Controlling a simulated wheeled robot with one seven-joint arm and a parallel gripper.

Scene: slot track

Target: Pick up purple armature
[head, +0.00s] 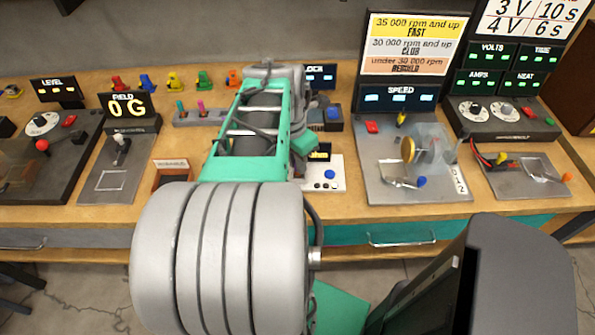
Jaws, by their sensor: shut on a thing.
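I see no purple armature; my arm covers part of the bench where one could be. Small coloured pieces stand in a row along the back of the bench: a red one (118,83), a blue one (146,82), a yellow one (175,81), a green one (204,79) and an orange one (234,77). My arm reaches from the bottom of the head view to the back of the bench, just right of the orange piece. My gripper's fingers are hidden behind my own arm links, so what is between them does not show.
A small rack (202,117) with teal and pink items sits left of my arm. The FIELD station (127,107) and LEVEL station (58,90) stand further left. The SPEED station (400,97) and a meter station (505,130) stand right. The wooden bench front (440,212) is mostly clear.

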